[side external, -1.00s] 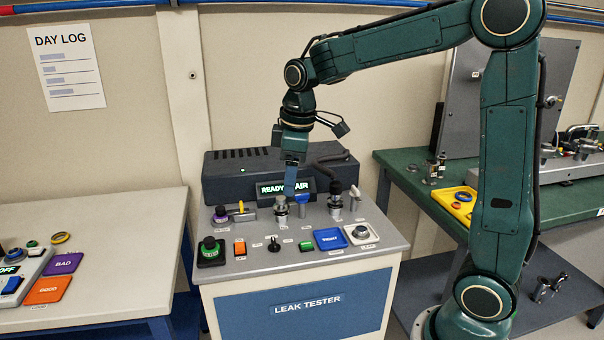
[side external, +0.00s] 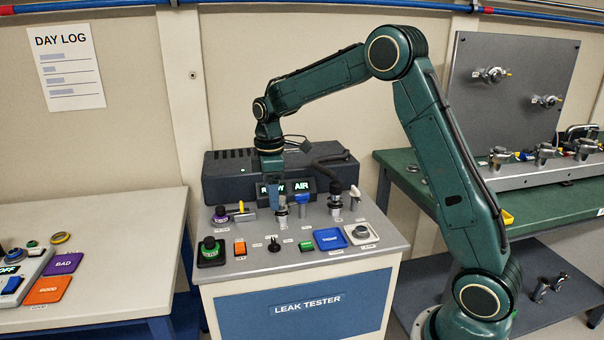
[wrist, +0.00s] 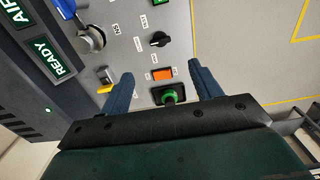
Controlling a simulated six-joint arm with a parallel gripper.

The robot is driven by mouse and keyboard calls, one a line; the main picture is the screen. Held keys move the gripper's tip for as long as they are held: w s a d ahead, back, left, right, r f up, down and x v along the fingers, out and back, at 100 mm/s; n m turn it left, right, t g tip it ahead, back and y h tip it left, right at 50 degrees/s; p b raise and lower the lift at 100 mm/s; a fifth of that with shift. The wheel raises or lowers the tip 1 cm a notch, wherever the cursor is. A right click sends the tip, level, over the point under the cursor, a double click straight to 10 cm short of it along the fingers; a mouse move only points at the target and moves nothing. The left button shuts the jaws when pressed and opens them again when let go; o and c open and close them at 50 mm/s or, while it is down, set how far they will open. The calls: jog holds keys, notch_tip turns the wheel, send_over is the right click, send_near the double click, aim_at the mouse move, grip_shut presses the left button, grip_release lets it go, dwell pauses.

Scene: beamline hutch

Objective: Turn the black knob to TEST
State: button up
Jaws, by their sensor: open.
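The black knob (side external: 273,243) stands on the grey sloping panel of the leak tester, between an orange button and a green button.
The orange button (wrist: 162,74) and a green knob (wrist: 170,97) show between my fingers. A silver fitting (side external: 282,211) and a blue-handled valve (side external: 301,204) stand close to my gripper. The lit READY and AIR display (side external: 304,186) is behind. A blue pad (side external: 329,238) lies to the right.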

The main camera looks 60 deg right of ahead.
aim_at(274, 241)
notch_tip(274, 241, down, 14)
jog(key=shift+r, duration=0.15)
dwell(0.7)
jog(key=c, duration=1)
jog(key=shift+m, duration=0.4)
jog(key=m, duration=1.1)
